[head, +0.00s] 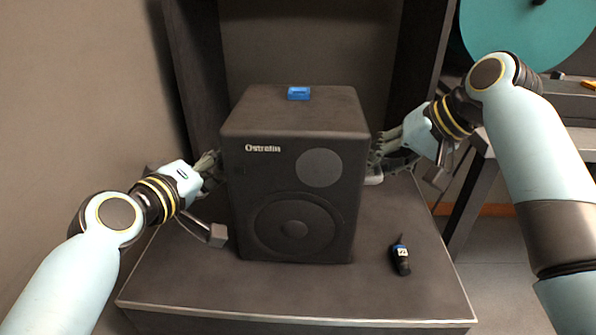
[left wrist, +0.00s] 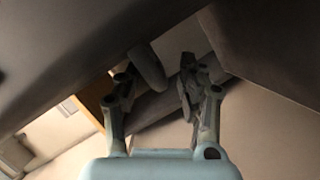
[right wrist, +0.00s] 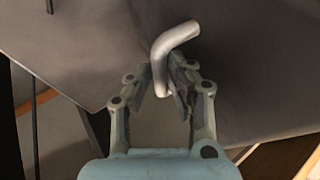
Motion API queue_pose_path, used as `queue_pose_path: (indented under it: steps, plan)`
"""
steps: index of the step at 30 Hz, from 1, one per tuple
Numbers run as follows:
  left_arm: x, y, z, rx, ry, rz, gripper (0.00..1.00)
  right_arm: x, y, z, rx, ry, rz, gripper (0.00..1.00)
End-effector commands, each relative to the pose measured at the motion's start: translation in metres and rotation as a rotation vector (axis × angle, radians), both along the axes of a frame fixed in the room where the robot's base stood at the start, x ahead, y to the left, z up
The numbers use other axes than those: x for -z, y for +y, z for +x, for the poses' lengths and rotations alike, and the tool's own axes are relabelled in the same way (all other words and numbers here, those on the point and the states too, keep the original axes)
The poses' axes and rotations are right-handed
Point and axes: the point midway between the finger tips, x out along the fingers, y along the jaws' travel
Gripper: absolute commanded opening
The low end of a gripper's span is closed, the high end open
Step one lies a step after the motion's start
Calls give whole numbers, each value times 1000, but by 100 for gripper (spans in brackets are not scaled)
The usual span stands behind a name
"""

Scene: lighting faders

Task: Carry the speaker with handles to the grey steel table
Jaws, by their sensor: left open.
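The black speaker (head: 295,190) stands upright on a dark grey stand, with its front and round cones facing me. My left gripper (head: 212,165) is at its left side. In the left wrist view its fingers (left wrist: 158,82) are open on either side of a grey handle (left wrist: 148,68), apart from it on at least one side. My right gripper (head: 378,150) is at the speaker's right side. In the right wrist view its fingers (right wrist: 161,80) are closed in on a curved metal handle (right wrist: 178,40). A grey metal-legged table (head: 480,150) shows partly at the right, behind my right arm.
A small blue object (head: 299,93) lies on top of the speaker. A black handheld device (head: 400,257) lies on the stand (head: 300,290), right of the speaker. Dark uprights (head: 195,70) stand behind it. A wall is close on the left. A large teal disc (head: 525,35) is at upper right.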

Motion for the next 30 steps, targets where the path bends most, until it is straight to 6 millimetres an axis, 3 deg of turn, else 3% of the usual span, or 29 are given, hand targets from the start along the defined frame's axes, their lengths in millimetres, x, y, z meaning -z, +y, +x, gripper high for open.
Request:
queue_pose_path:
  steps: [6,14,18,23,30]
  plan:
    - [3,-4,12,0,0,0,40,10,7,5,0,0,0,19]
    - [3,-5,12,0,0,0,40,10,7,5,-1,0,0,19]
    - [3,-5,12,1,1,0,23,10,7,5,0,0,0,2]
    - [3,-4,12,1,1,0,2,10,7,5,0,0,-1,0]
    - [3,-4,12,0,1,0,0,10,6,5,1,0,-2,0]
